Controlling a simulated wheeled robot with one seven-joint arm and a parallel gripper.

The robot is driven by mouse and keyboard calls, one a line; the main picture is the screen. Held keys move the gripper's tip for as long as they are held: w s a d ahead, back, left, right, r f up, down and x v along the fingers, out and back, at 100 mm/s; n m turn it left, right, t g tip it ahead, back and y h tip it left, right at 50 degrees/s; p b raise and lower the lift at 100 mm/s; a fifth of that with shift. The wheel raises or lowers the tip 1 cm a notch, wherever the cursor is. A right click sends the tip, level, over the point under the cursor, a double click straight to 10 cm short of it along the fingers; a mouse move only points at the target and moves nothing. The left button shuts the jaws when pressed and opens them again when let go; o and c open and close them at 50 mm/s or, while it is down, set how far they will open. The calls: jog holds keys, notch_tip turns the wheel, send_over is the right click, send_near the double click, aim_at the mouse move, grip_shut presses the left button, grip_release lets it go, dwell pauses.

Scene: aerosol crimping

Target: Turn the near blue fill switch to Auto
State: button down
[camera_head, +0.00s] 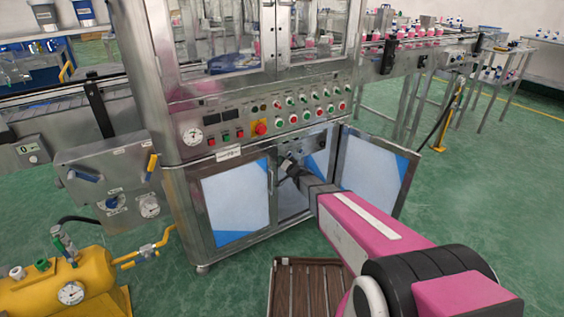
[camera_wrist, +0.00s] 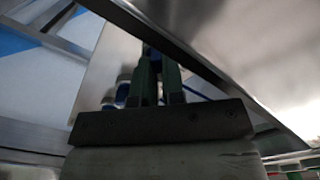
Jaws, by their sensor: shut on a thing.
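My gripper (camera_head: 288,166) reaches through the open right door of the machine's lower cabinet. In the wrist view its two green fingers (camera_wrist: 156,78) are nearly together, with a bit of blue between their tips. They are shut on what looks like a blue fill switch (camera_wrist: 154,54), mostly hidden by the fingers. Other blue knobs (camera_wrist: 124,88) show just left of the fingers, on a pale panel. The switch's labels and its pointing direction cannot be read.
The open cabinet door (camera_head: 372,175) stands right of my arm, and the closed left door (camera_head: 236,202) is beside the opening. A control panel (camera_head: 262,122) is above. A slatted brown mat (camera_head: 290,290) lies on the floor. A yellow tank (camera_head: 75,282) stands at left.

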jog(key=shift+s+a+n, duration=0.1)
jog(key=shift+n, duration=2.35)
jog(key=shift+s+a+n, duration=0.1)
jog(key=shift+n, duration=2.35)
jog(key=c, duration=1.2)
grip_release()
jog(key=shift+s, duration=0.1)
jog(key=v, duration=1)
jog(key=shift+s+d, duration=0.2)
jog(key=shift+d, duration=0.1)
